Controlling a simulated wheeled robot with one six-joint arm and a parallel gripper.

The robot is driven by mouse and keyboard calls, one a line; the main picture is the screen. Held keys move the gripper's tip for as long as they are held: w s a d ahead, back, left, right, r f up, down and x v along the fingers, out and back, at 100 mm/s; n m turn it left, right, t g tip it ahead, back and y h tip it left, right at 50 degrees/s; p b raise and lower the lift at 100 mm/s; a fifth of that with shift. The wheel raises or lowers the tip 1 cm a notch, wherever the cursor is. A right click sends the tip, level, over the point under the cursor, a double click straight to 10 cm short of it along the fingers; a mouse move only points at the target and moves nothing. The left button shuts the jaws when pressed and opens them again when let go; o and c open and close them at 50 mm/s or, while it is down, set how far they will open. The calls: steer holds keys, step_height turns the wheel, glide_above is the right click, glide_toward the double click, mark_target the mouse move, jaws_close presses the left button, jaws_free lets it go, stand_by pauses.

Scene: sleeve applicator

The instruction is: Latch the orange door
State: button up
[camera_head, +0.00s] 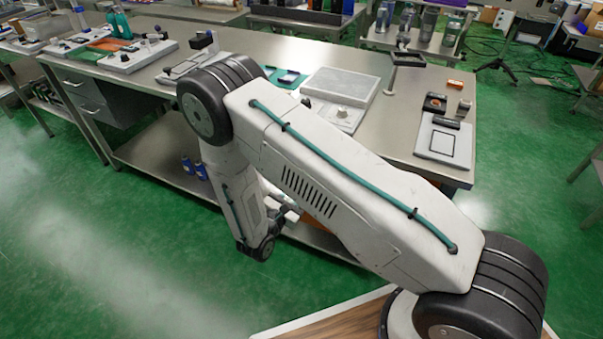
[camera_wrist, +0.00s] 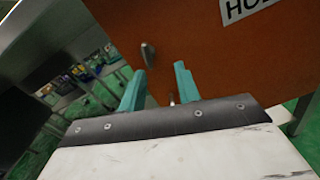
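The orange door (camera_wrist: 215,50) fills the upper right of the wrist view. It carries a white label (camera_wrist: 240,9) with black letters, cut off by the frame's edge. A small grey metal handle or latch piece (camera_wrist: 148,54) sticks out near the door's left side. My gripper (camera_wrist: 160,85) has two teal fingers, apart, with nothing visibly held between them. The fingers point at the door's lower left part; I cannot tell whether they touch it. A small pale metal bit (camera_wrist: 172,98) shows between the fingers. In the head view my arm hides most of the door and gripper.
A steel workbench (camera_head: 240,45) with a lower shelf (camera_head: 150,150) stands in front of my arm. Its top holds several devices and a grey box (camera_head: 342,85). Blue bottles (camera_head: 195,168) stand on the lower shelf. The green floor (camera_head: 90,240) at left is clear.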

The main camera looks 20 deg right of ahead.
steer(key=w+d+t, duration=0.1)
steer(key=w+d, duration=0.3)
steer(key=w, duration=0.2)
steer(key=shift+w+d+r+y, duration=0.3)
steer(key=shift+w, duration=0.1)
jaws_close()
